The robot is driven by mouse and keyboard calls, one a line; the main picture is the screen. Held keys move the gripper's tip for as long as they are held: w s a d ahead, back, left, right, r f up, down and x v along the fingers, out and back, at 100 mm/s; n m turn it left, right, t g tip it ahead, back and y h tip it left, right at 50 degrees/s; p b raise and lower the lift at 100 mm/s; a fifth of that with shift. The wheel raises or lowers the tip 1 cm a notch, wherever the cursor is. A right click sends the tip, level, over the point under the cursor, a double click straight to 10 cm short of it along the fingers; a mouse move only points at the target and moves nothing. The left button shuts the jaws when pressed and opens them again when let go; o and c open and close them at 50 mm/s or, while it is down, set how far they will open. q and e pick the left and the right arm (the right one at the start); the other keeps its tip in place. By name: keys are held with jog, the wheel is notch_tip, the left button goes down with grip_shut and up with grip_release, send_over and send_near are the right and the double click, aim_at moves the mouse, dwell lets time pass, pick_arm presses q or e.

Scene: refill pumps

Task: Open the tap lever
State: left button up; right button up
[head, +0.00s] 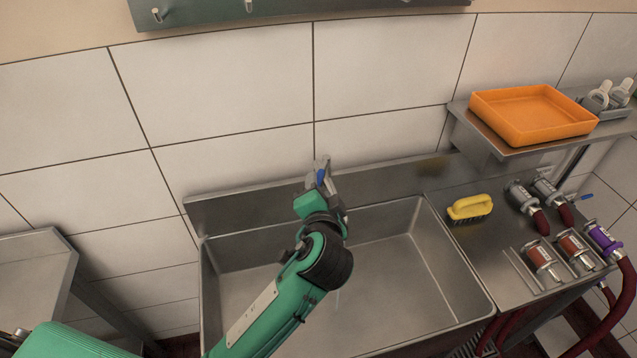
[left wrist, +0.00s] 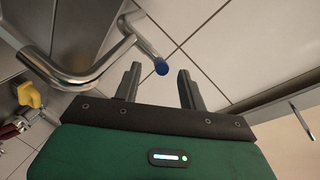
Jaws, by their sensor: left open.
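The tap (left wrist: 85,75) is a bent chrome pipe in the left wrist view, and its lever (left wrist: 143,45) is a thin metal rod with a blue tip (left wrist: 161,67). My left gripper (left wrist: 159,82) is open, and the blue tip shows between its two fingers near their ends. I cannot tell whether either finger touches it. In the head view my left gripper (head: 329,187) is at the back edge of the sink, with the blue tip (head: 321,176) beside its fingers. My arm and gripper hide most of the tap there. My right gripper is not in view.
The steel sink (head: 395,255) lies below my left arm, against a tiled wall. To its right are a yellow brush (head: 469,208), several pump fittings with red hoses, and a shelf bearing an orange tray (head: 530,113). A rail with hooks (head: 300,10) is above.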

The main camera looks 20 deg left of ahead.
pick_arm(q)
jog(key=b+v, duration=0.1)
jog(key=v, duration=0.7)
jog(key=shift+b, duration=0.3)
jog(key=shift+r, duration=0.1)
